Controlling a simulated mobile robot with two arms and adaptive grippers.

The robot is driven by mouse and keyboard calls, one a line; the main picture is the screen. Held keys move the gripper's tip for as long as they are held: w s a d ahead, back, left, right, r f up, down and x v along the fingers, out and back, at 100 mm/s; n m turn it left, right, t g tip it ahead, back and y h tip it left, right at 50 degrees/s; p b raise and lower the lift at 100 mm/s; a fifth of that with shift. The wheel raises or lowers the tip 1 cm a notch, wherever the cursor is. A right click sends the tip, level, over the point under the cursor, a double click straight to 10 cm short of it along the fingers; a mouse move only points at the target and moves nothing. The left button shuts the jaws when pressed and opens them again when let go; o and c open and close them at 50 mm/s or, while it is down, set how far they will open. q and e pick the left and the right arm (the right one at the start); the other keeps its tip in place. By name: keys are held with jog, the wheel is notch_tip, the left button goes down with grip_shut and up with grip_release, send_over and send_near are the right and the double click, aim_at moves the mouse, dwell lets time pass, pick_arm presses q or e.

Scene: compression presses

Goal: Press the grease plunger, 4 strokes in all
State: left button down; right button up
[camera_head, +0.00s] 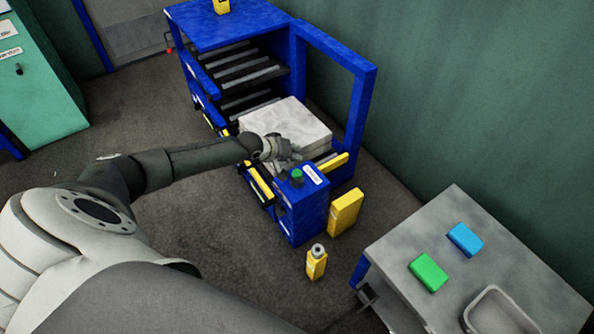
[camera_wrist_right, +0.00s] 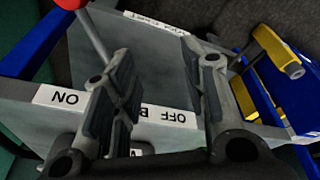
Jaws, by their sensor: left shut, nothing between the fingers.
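My left gripper (camera_head: 287,153) is at the end of the arm from the left, shut and empty. It is in front of a pale block in the blue press, a little above and left of a green button (camera_head: 297,175) on the blue control box (camera_head: 303,207). A small yellow bottle-like unit (camera_head: 316,265) with a grey top stands upright on the floor in front of that box; I cannot tell whether it or the button is the grease plunger. My right gripper (camera_wrist_right: 163,95) shows in the right wrist view with its fingers apart and nothing between them.
The blue press (camera_head: 365,95) holds the pale block (camera_head: 310,122). A yellow box (camera_head: 345,212) stands beside the control box. A grey table (camera_head: 460,215) at right carries a green block (camera_head: 428,273), a blue block (camera_head: 465,239) and a tray (camera_head: 500,310). A red-tipped lever (camera_wrist_right: 92,35) shows near ON/OFF labels.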

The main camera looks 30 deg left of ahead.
pick_arm(q)
jog(key=shift+r+p, duration=0.4)
jog(key=shift+r, duration=0.1)
pick_arm(e)
jog(key=shift+s+f, duration=0.15)
jog(key=shift+f, duration=0.75)
jog(key=shift+s+f, duration=0.1)
jog(key=shift+f, duration=0.8)
pick_arm(q)
jog(key=shift+m, duration=0.4)
jog(key=shift+s+d+r+m+h+b, duration=0.15)
jog(key=shift+d+r+m+b, duration=0.35)
jog(key=shift+m, duration=2.55)
jog(key=shift+d+r+m+h+b, duration=0.15)
jog(key=shift+r+m+b, duration=0.65)
jog(key=shift+m, duration=2.3)
jog(key=shift+s+d+r+m+h+b, duration=0.1)
jog(key=shift+d+r+m+b, duration=0.4)
jog(key=shift+m, duration=2.55)
pick_arm(e)
jog(key=w+v, duration=0.2)
jog(key=v, duration=1.1)
jog(key=shift+w+r+t, duration=0.2)
jog(key=shift+r+t, duration=0.1)
jog(key=shift+r, duration=0.3)
pick_arm(q)
jog(key=shift+a, duration=0.15)
pick_arm(e)
jog(key=shift+d+f, duration=0.1)
